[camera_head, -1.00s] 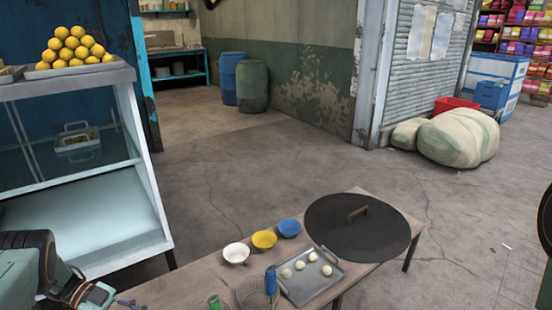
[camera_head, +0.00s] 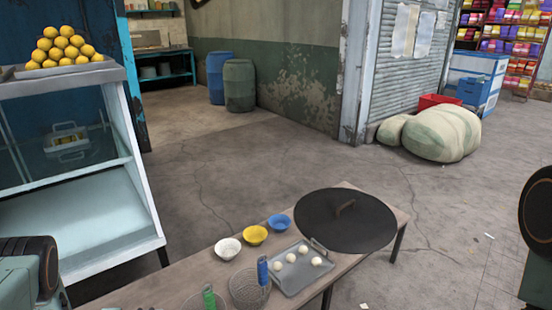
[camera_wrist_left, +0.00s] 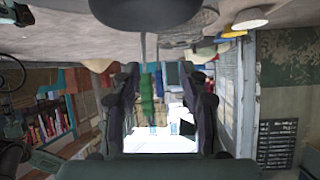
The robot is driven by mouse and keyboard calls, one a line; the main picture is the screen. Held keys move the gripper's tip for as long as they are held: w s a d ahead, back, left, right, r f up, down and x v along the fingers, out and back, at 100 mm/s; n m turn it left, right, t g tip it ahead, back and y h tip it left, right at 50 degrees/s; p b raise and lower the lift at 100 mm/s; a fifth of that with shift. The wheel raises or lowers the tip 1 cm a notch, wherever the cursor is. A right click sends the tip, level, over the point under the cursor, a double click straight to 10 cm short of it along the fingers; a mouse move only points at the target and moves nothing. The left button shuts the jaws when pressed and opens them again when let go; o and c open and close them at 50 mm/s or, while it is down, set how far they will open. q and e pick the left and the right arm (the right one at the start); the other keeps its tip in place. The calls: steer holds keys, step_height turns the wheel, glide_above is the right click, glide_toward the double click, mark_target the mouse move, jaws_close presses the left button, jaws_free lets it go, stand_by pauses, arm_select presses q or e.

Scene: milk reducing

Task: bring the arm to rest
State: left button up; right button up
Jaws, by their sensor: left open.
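My left gripper (camera_wrist_left: 160,85) shows in the left wrist view, where its two dark fingers stand apart. A green handle (camera_wrist_left: 148,100) shows between them, in the background as far as I can tell; I see no contact with the fingers. In the head view only part of my left arm (camera_head: 28,265) shows at the lower left corner, and its gripper is out of frame. Part of my right arm (camera_head: 537,218) shows at the right edge, and its gripper is out of sight.
A wooden table (camera_head: 165,288) carries a black lidded pan (camera_head: 345,222), a tray (camera_head: 290,281) with several white balls, white (camera_head: 228,248), yellow (camera_head: 255,235) and blue (camera_head: 279,222) bowls, and strainers with blue and green handles. A glass display case (camera_head: 100,215) stands at the left.

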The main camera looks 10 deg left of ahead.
arm_select(q)
steer(key=s+d+f+n+g+y, duration=0.2)
steer(key=s+d+f+n+y, duration=0.1)
steer(key=s+d+n, duration=0.3)
steer(key=s+d+f+n+g+y, duration=0.1)
steer(key=s+d+f+n+y, duration=0.2)
steer(key=d, duration=0.5)
steer(key=s+d+r+g+y, duration=0.1)
steer(key=s+d+r+g, duration=0.1)
steer(key=s+r, duration=0.4)
steer(key=s+d+r+n+g+y, duration=0.1)
steer(key=s+d+r+g, duration=0.2)
steer(key=s+r, duration=0.4)
steer(key=shift+s+d+n+g+y+p, duration=0.35)
steer(key=shift+s+p, duration=0.1)
steer(key=shift+s, duration=0.8)
